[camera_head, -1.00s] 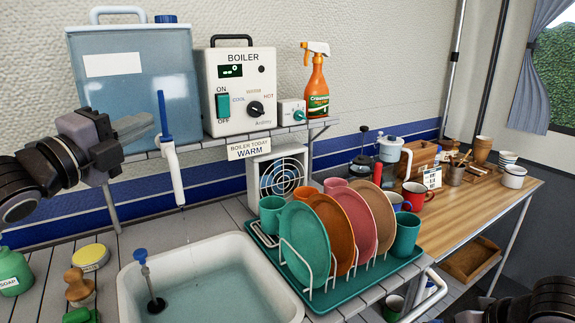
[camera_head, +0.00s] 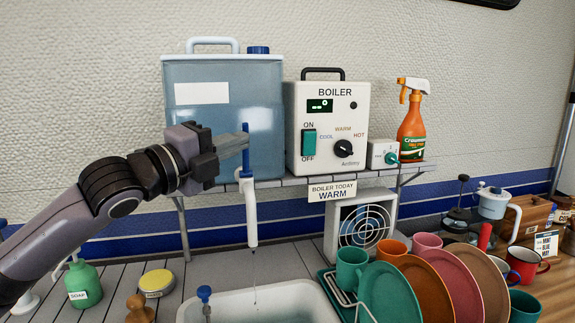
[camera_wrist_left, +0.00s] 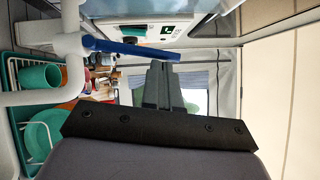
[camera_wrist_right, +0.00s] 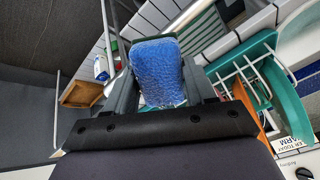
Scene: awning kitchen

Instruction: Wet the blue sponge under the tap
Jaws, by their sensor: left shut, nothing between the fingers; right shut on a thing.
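The blue sponge (camera_wrist_right: 156,72) is in the right wrist view, between the fingers of my right gripper (camera_wrist_right: 153,52), which is shut on it. The head view shows neither. The white tap (camera_head: 250,212) with its upright blue lever (camera_head: 246,150) hangs from the shelf over the sink (camera_head: 285,290). A thin line of drops shows below the spout. My left gripper (camera_head: 240,142) is shut and empty, its fingertips close beside the lever; I cannot tell whether they touch. The lever also crosses the left wrist view (camera_wrist_left: 130,48), near the left fingers.
A water tank (camera_head: 215,110), a boiler (camera_head: 325,130) and an orange spray bottle (camera_head: 411,128) stand on the shelf. A teal dish rack with plates (camera_head: 390,293) and cups is right of the sink. A soap bottle (camera_head: 84,283) and yellow tin (camera_head: 157,282) stand left of it.

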